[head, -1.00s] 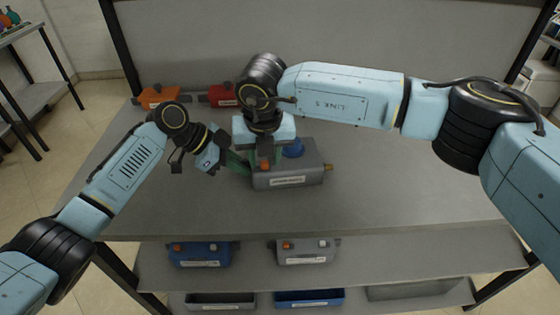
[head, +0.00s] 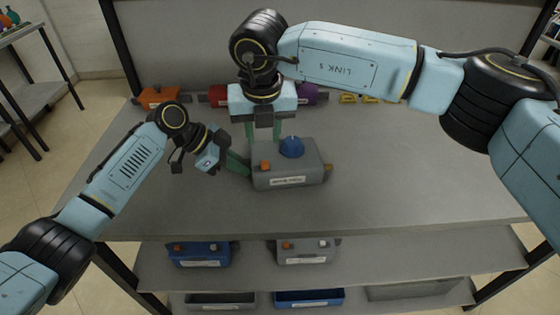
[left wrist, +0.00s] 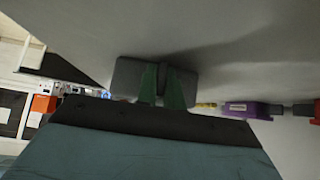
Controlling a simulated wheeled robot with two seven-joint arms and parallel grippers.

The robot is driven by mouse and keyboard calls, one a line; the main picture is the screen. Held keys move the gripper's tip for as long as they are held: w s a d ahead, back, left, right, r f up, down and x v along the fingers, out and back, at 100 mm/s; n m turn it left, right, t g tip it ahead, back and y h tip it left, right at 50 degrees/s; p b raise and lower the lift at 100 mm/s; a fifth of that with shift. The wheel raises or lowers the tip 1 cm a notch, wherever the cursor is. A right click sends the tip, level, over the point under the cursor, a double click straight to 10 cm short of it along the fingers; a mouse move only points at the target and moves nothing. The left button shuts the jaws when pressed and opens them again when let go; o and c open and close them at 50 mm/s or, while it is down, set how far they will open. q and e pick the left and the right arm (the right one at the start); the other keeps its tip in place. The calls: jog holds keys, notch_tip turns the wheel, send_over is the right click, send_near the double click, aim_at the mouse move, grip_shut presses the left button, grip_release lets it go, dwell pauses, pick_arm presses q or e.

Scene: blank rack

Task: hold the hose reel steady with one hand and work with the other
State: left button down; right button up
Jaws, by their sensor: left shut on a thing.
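The hose reel appears to be the grey box (head: 290,165) on the table, with a blue dome (head: 292,148), an orange button (head: 265,166), a brass fitting at its right end and a pale label too small to read surely. My left gripper (head: 240,164) is shut on the box's left end. In the left wrist view its green fingers (left wrist: 162,88) press against a grey part of the box (left wrist: 126,78). My right gripper (head: 263,131) is open and empty above the back left of the box, its two green fingers spread apart.
Along the table's back stand an orange box (head: 158,97), a red box (head: 218,96), a purple object (head: 312,94) and small yellow things (head: 348,98). A lower shelf holds a blue box (head: 200,255) and another grey box (head: 305,250). The table's right side is clear.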

pick_arm(q)
jog(key=c, duration=1.5)
grip_release()
jog(key=shift+o, duration=0.2)
jog(key=shift+r, duration=0.1)
jog(key=v, duration=1.1)
jog(key=shift+a+r, duration=0.3)
